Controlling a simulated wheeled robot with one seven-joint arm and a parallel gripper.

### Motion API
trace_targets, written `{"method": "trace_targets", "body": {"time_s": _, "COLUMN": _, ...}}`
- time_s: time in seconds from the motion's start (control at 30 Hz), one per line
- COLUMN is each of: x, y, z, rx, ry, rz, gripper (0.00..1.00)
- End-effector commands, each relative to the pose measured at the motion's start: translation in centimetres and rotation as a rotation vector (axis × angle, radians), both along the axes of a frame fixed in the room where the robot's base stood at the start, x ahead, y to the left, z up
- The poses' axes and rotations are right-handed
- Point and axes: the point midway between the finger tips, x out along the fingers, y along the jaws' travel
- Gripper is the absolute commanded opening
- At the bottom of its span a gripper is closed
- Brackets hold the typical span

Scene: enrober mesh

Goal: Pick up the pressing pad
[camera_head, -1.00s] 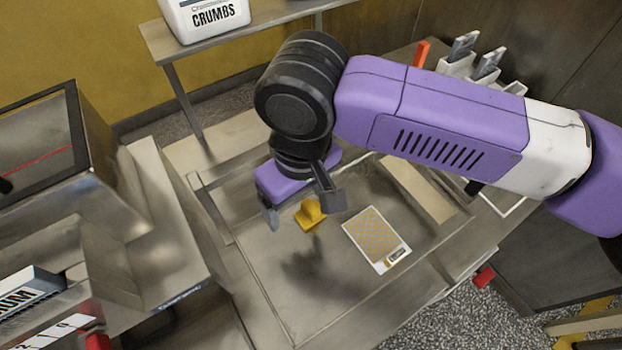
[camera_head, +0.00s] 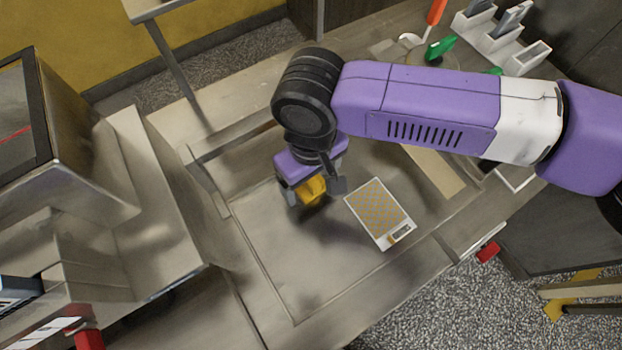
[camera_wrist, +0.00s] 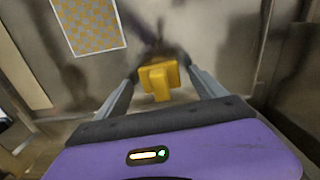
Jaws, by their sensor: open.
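The pressing pad appears to be the small yellow block with a raised grip (camera_head: 312,190) on the steel worktop, partly hidden by my gripper in the head view. My gripper (camera_head: 317,191) is open and low over it, with a finger on either side. In the wrist view the yellow pad (camera_wrist: 159,79) sits between the fingertips of my gripper (camera_wrist: 164,80). I see space beside each finger there, and cannot tell whether either one touches the pad.
A steel machine (camera_head: 95,180) stands at the left. White holders (camera_head: 500,40) and a green-handled tool (camera_head: 440,47) are at the back right. The front worktop (camera_head: 290,270) is clear.

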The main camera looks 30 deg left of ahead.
Motion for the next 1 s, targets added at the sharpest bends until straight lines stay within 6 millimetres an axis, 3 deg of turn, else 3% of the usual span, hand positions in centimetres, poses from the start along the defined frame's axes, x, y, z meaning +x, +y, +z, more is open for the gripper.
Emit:
{"method": "trace_targets", "body": {"time_s": 0.27, "x": 0.00, "y": 0.01, "z": -0.30, "rx": 0.000, "ry": 0.000, "rz": 0.000, "gripper": 0.78}}
{"method": "trace_targets", "body": {"time_s": 0.6, "x": 0.00, "y": 0.01, "z": -0.27, "rx": 0.000, "ry": 0.000, "rz": 0.000, "gripper": 0.12}}
{"method": "trace_targets", "body": {"time_s": 1.0, "x": 0.02, "y": 0.08, "z": 0.51, "rx": 0.003, "ry": 0.000, "rz": 0.000, "gripper": 0.12}}
